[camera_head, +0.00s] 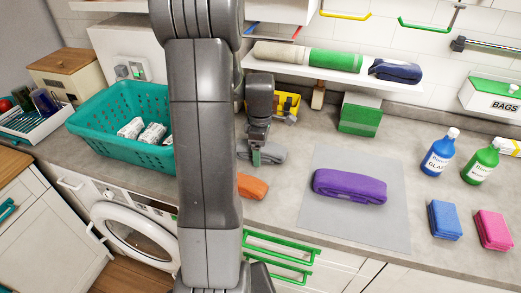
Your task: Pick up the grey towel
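My arm hides the middle of the view. A teal basket (95,112) stands left, an orange cloth (252,186) in front. A purple towel (350,187) lies on a grey mat (320,233). A green box (360,115) stands behind, below a shelf (310,69) holding rolled towels.

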